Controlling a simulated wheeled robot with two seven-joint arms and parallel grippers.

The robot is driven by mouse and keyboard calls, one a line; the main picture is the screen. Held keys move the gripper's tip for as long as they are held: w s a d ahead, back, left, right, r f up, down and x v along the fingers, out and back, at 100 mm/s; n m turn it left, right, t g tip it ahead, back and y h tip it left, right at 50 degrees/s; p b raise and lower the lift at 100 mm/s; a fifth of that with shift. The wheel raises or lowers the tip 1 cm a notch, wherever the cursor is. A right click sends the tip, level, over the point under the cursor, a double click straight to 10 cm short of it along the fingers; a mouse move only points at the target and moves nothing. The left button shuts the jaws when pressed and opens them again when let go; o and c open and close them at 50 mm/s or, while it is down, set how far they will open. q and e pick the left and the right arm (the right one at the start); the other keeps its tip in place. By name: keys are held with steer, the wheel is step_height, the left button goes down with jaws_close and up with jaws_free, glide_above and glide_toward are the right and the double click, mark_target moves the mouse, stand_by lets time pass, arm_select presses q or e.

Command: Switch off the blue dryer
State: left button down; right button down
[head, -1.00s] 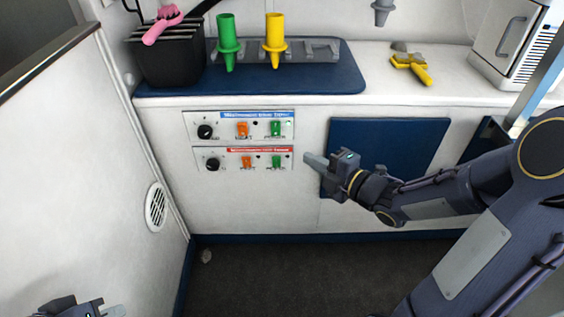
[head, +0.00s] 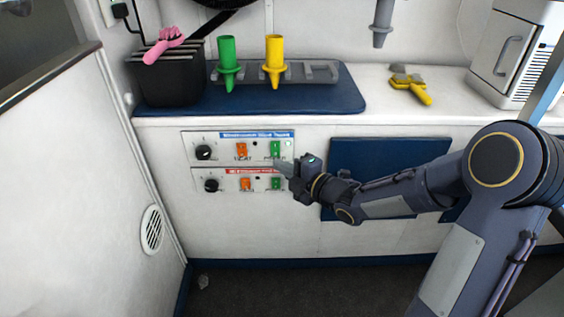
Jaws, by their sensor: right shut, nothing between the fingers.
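Two dryer control panels sit on the white cabinet front. The upper panel (head: 219,152) has a blue label strip (head: 257,134), a black knob (head: 203,152), an orange switch (head: 241,149) and a green switch (head: 275,149). The lower panel (head: 226,186) has a red label strip (head: 254,171), a black knob, an orange switch (head: 245,184) and a green switch (head: 276,184). My right gripper (head: 279,166) is shut and empty, its tip just below the upper green switch. I cannot tell whether it touches the panel. My left gripper is out of view.
A blue mat (head: 345,95) on the counter carries a green nozzle (head: 228,62), a yellow nozzle (head: 273,60) and a black bin (head: 169,75). A yellow-handled tool (head: 411,87) lies further right. A blue door panel (head: 350,155) is behind my right arm.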

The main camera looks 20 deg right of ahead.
mark_target(271, 153)
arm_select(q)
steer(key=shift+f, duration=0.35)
arm_select(e)
steer(key=shift+w+d+f, duration=0.1)
steer(key=shift+w+d, duration=0.05)
steer(key=shift+w, duration=0.5)
steer(key=shift+w+d+f, duration=0.1)
steer(key=shift+w+d, duration=0.1)
steer(key=shift+w, duration=0.5)
steer(key=shift+w+d+f, duration=0.1)
steer(key=shift+w+d, duration=0.05)
steer(key=shift+w, duration=0.5)
